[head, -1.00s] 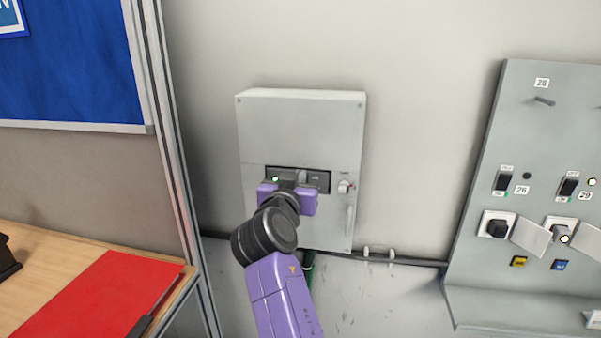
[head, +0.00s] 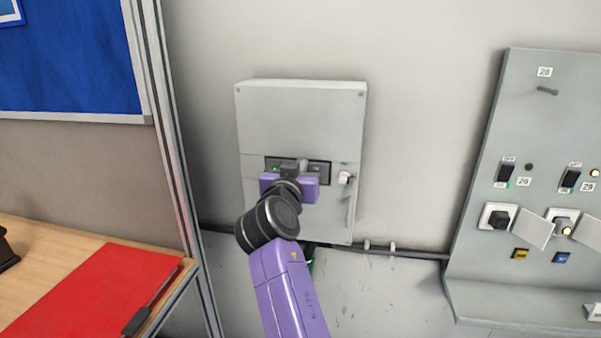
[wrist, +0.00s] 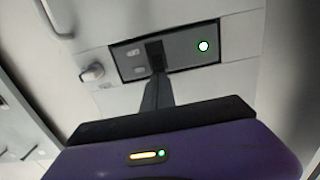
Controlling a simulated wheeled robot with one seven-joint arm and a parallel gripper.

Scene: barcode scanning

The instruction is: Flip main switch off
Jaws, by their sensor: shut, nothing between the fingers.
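The grey switch box (head: 300,115) is on the wall in the head view. Its dark switch panel (head: 320,168) is partly hidden behind my gripper (head: 291,168). The wrist view shows the panel (wrist: 186,58) turned about, with a lit green lamp (wrist: 203,46) at its right end. A dark upright block (wrist: 155,52), apparently the main switch lever, is at its middle. My gripper (wrist: 158,80) is shut and empty, its fingertips right at this block. I cannot tell whether they touch it.
A small pale knob (head: 344,177) sits right of the panel on the box. A cable (head: 400,256) runs along the wall below. A grey socket board (head: 480,250) is on the right. A wooden desk (head: 60,240) with a red folder (head: 90,285) is at left.

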